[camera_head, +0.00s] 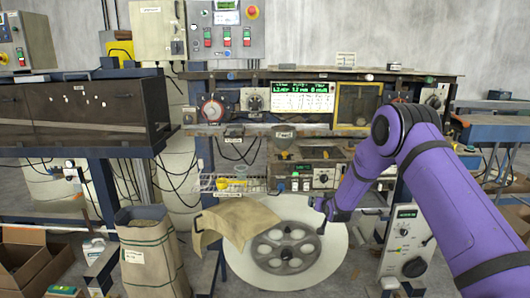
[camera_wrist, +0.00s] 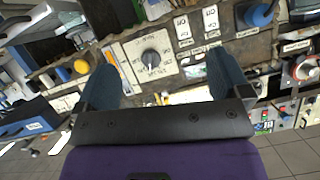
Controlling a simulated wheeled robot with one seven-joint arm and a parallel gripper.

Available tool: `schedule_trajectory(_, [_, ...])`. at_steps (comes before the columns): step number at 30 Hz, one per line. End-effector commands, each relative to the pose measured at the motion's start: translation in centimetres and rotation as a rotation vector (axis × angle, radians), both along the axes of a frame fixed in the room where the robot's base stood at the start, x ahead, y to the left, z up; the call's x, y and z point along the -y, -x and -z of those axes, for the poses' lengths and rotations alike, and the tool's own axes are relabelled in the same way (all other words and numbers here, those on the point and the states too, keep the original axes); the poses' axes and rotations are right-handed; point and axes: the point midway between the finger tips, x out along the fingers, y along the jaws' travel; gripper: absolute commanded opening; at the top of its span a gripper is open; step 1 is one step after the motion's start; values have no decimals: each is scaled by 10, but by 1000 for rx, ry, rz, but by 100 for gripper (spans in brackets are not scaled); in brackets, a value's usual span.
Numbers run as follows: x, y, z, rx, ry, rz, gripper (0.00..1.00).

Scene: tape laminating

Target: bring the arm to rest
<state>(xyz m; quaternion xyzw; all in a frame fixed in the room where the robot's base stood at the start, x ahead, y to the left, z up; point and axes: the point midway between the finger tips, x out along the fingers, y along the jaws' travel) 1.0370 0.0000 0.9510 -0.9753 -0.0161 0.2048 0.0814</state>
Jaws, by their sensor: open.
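My purple arm (camera_head: 425,150) reaches in from the right in the head view. My gripper (camera_head: 325,212) is at its far end, low in front of the machine, beside a large white disc. In the wrist view my gripper (camera_wrist: 160,85) has its two blue-grey fingers spread wide apart. Nothing is between the fingers. Behind them is a panel with a dark rotary knob (camera_wrist: 151,57).
The machine (camera_head: 290,100) with displays and knobs stands ahead. Below it are the white disc (camera_head: 325,265) with a grey hub (camera_head: 285,248) and a tan sheet (camera_head: 240,220). A sack (camera_head: 150,255) and cardboard box (camera_head: 30,255) stand left. A control box (camera_head: 405,242) is right.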

Motion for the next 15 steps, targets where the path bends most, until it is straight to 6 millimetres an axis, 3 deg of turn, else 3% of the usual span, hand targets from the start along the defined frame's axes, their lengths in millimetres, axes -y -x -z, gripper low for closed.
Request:
schedule_trajectory(1, [2,3,-25,-10,5,-3,95])
schedule_trajectory(3, [4,9,-52,-32,12,-6,95])
schedule_trajectory(8, [9,30,-113,-86,27,-14,95])
schedule_trajectory(15, [18,78,-195,-165,51,-25,95])
